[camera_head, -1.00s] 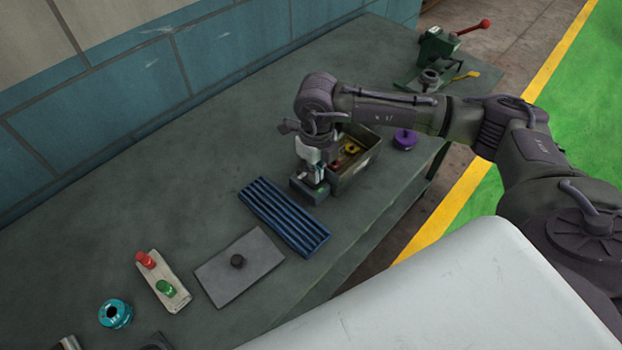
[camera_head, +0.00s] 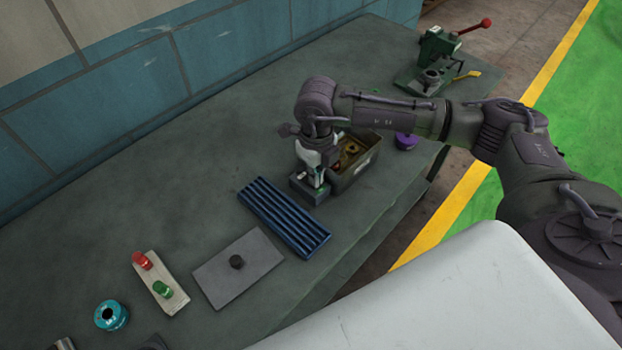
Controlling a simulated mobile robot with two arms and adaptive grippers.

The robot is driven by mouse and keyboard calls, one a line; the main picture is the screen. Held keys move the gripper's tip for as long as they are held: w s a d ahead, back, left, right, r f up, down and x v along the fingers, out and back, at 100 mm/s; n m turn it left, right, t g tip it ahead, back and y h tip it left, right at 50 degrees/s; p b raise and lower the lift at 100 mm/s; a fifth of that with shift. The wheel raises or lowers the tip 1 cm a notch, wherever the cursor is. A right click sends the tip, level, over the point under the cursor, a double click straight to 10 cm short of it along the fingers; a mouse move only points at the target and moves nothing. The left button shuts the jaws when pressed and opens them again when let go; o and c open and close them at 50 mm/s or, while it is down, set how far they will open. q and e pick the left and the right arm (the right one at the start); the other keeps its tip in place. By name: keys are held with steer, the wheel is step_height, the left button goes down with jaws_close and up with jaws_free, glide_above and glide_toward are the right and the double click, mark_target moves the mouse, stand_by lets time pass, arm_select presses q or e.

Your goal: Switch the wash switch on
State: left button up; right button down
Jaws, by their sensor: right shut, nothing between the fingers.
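My right gripper (camera_head: 317,178) points down, its fingers shut and empty, at a small grey box (camera_head: 303,193) on the bench. Green shows on the box right by the fingertips; I take the box to be the wash switch's housing. The fingers cover most of its top, so I cannot tell the switch's position or whether the fingertips touch it. The box stands against the near left end of an open metal bin (camera_head: 366,165). My left gripper is not in view.
A blue ribbed mat (camera_head: 284,217), a grey plate (camera_head: 239,268) with a black knob, a panel (camera_head: 160,283) with red and green buttons and a teal ring (camera_head: 111,315) lie left of the box. A purple part (camera_head: 406,141) and green press (camera_head: 436,60) stand right and behind.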

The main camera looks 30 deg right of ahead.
steer(key=shift+f+b, duration=0.3)
steer(key=shift+f, duration=0.05)
steer(key=shift+s+r, duration=0.1)
steer(key=shift+r, duration=0.05)
steer(key=shift+r+p, duration=0.7)
steer(key=shift+r, duration=0.2)
steer(key=shift+r+p, duration=1.3)
steer(key=shift+r, duration=1.2)
